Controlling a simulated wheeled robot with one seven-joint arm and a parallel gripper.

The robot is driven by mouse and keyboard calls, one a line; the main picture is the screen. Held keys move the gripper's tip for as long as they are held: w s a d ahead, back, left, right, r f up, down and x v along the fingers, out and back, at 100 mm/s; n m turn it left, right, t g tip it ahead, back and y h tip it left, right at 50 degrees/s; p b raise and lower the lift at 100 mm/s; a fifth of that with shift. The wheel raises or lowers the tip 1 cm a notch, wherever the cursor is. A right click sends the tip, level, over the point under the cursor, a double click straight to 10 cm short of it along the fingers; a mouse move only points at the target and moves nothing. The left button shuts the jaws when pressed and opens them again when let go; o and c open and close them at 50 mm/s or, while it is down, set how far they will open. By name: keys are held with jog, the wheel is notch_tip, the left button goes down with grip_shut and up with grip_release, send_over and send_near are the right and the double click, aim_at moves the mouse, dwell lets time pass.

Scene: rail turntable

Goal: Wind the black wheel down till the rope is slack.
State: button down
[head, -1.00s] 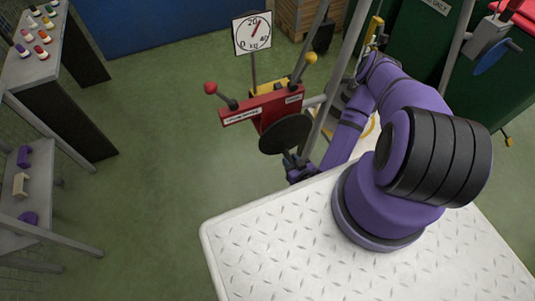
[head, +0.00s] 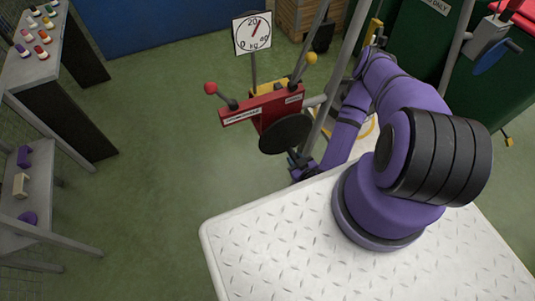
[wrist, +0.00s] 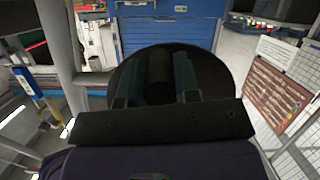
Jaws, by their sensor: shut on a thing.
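The black wheel (head: 285,134) is a round disc on the front of a red panel (head: 265,108), low in the middle of the head view. In the wrist view the wheel (wrist: 220,68) fills the centre, with a dark upright handle (wrist: 159,78) on its face. My gripper (head: 293,157) is at the wheel's lower edge, its two fingers shut on this handle, one on each side. A white dial (head: 252,33) marked in kg stands behind the panel. Its red needle points up and right, a little past 20. I cannot make out the rope.
A red-knobbed lever (head: 211,88) and a yellow-knobbed lever (head: 311,58) stick out from the panel. Grey posts rise beside my arm. Green floor (head: 160,180) to the left is clear, up to grey shelves.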

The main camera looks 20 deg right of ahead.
jog(key=shift+d+r+n+h, duration=0.2)
jog(key=shift+d+n+h, duration=0.3)
jog(key=shift+d+n, duration=0.35)
jog(key=shift+d+r+n+h, duration=0.4)
jog(key=shift+d+r+n, duration=0.05)
jog(key=shift+d+n, duration=0.35)
jog(key=shift+d+r+n+t+h, duration=0.3)
jog(key=shift+d+r+n+h, duration=0.1)
jog(key=shift+d+r+n, duration=0.35)
jog(key=shift+f, duration=0.1)
dwell(0.4)
